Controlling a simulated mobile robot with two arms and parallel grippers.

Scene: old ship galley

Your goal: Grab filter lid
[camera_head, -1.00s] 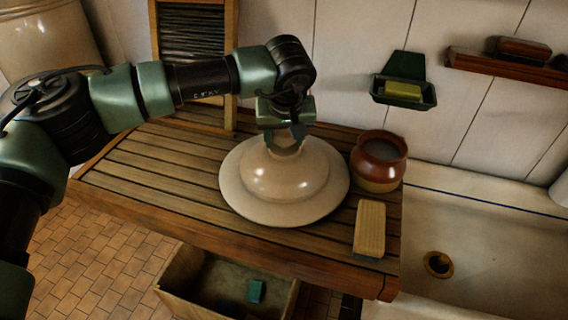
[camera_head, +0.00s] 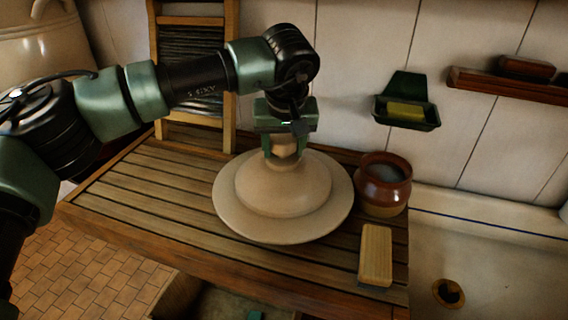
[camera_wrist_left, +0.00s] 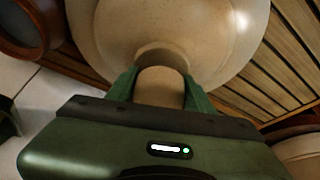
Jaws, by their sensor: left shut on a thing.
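The filter lid (camera_head: 283,200) is a wide, cream-coloured round lid with a raised dome and a knob on top. It is over the slatted wooden board in the head view; I cannot tell whether its rim touches the slats. My left gripper (camera_head: 284,150) comes down from above and is shut on the lid's knob. In the left wrist view the two green fingers (camera_wrist_left: 160,88) stand on either side of the knob, and the lid's dome (camera_wrist_left: 215,40) spreads out beyond it. My right gripper is not in view.
A brown pot (camera_head: 383,184) stands close to the lid's right side, and a wooden brush or block (camera_head: 375,255) lies in front of it. A washboard (camera_head: 190,75) leans behind. A green soap dish (camera_head: 407,105) hangs on the wall. A sink (camera_head: 490,255) is at right.

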